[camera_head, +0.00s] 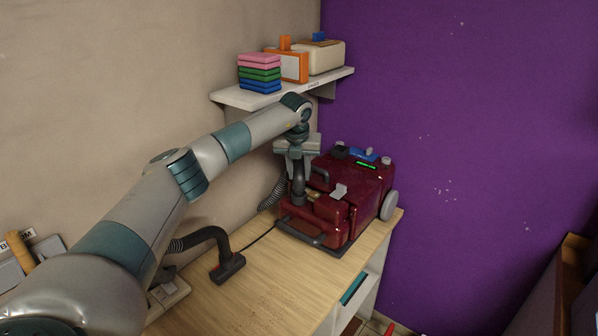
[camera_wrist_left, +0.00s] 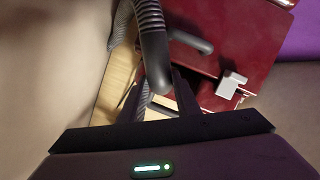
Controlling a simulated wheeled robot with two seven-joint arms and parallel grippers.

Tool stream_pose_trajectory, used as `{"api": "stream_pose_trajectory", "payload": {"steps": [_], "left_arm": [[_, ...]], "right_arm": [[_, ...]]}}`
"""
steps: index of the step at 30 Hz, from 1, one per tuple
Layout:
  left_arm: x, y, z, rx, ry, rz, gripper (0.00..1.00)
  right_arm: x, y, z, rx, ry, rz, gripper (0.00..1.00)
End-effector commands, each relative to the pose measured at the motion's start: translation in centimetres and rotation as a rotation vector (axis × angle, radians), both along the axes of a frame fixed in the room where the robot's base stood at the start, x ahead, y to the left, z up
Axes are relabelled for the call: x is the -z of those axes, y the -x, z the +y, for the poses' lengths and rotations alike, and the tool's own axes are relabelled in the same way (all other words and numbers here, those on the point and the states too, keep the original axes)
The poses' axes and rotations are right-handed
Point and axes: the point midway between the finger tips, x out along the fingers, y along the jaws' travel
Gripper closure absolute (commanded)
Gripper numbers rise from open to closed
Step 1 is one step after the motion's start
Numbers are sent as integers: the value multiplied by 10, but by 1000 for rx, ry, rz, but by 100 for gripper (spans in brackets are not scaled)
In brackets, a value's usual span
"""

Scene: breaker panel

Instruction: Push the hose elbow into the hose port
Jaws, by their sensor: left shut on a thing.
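My left gripper (camera_head: 297,172) points down over the dark red machine (camera_head: 340,213) on the wooden bench. It is shut on the dark grey hose elbow (camera_head: 298,187), which hangs roughly upright below the jaws. In the left wrist view, the elbow (camera_wrist_left: 154,62) lies between the two dark fingers of the gripper (camera_wrist_left: 158,95), with the ribbed hose running from it to the top edge. The elbow's lower end is close to the machine's top. The hose port is not clearly visible; I cannot tell whether the elbow touches it. My right gripper is not in view.
A ribbed hose (camera_head: 272,194) hangs behind the elbow, near the wall. A black nozzle (camera_head: 228,266) lies on the bench (camera_head: 275,290) to the front left. A white shelf (camera_head: 250,99) with boxes and stacked coloured items is above.

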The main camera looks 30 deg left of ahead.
Motion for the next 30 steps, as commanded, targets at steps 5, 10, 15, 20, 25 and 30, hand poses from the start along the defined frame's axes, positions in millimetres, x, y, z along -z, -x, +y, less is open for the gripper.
{"api": "stream_pose_trajectory", "payload": {"steps": [5, 10, 15, 20, 25, 30], "left_arm": [[4, 0, 0, 0, 0, 0, 94], [8, 0, 0, 0, 0, 0, 94], [12, 0, 0, 0, 0, 0, 94], [15, 0, 0, 0, 0, 0, 94], [18, 0, 0, 0, 0, 0, 94], [19, 0, 0, 0, 0, 0, 56]], "right_arm": [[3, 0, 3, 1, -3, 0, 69], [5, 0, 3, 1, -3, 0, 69], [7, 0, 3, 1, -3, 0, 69], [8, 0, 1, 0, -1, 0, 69], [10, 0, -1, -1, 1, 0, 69], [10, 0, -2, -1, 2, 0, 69]]}}
